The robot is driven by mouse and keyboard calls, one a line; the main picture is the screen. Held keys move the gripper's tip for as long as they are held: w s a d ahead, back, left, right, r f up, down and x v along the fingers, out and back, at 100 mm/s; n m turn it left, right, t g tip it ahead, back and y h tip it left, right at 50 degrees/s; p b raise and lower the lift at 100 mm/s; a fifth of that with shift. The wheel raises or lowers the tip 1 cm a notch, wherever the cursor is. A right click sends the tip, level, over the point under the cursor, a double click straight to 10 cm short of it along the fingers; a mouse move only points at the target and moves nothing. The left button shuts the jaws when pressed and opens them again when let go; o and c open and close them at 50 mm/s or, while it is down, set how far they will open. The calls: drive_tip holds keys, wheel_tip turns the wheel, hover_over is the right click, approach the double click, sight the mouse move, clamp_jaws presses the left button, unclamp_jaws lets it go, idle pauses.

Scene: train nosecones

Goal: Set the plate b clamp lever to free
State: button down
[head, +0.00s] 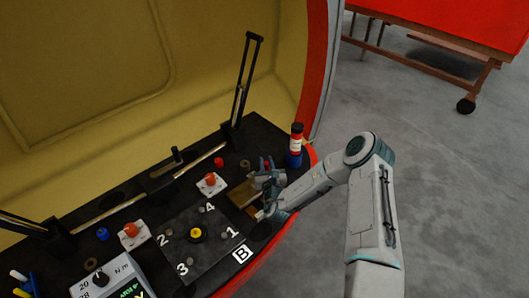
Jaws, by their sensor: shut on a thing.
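Plate B (212,246) is a dark square plate with corner numbers 1 to 4, a yellow and black knob (196,234) at its middle and a white "B" label (242,254) near its front corner. My gripper (265,181) is low over the bench to the right of the plate, beside a brown block (242,193). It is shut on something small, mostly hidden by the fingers. A red tip (267,164) shows at the fingers, and the held thing seems to be the clamp lever. Its exact angle cannot be told.
Red knobs on white bases stand behind the plate (211,180) and to its left (130,230). A red and blue bottle (295,146) stands close behind my gripper. A dark upright frame (241,90) rises at the back. A meter box (112,280) is at front left.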

drive_tip(key=shift+s+d+r+m+h+p, duration=0.1)
drive_tip(key=shift+s+d+m+h+p, duration=0.15)
drive_tip(key=shift+m+h+p, duration=0.75)
drive_tip(key=shift+s+d+r+m+h+p, duration=0.1)
drive_tip(key=shift+s+d+h+p, duration=0.35)
drive_tip(key=shift+p, duration=1)
drive_tip(key=shift+w+a+f+h+p, duration=0.15)
drive_tip(key=shift+f+h+p, duration=0.15)
drive_tip(key=shift+h, duration=0.15)
drive_tip(key=c, duration=1.3)
unclamp_jaws()
drive_tip(key=shift+r, duration=0.1)
drive_tip(key=shift+c, duration=0.2)
drive_tip(key=s, duration=0.4)
drive_tip(key=s+b, duration=0.1)
drive_tip(key=s, duration=0.8)
drive_tip(key=shift+s+a+b, duration=0.25)
drive_tip(key=shift+s+b, duration=0.05)
drive_tip(key=shift+s, duration=0.1)
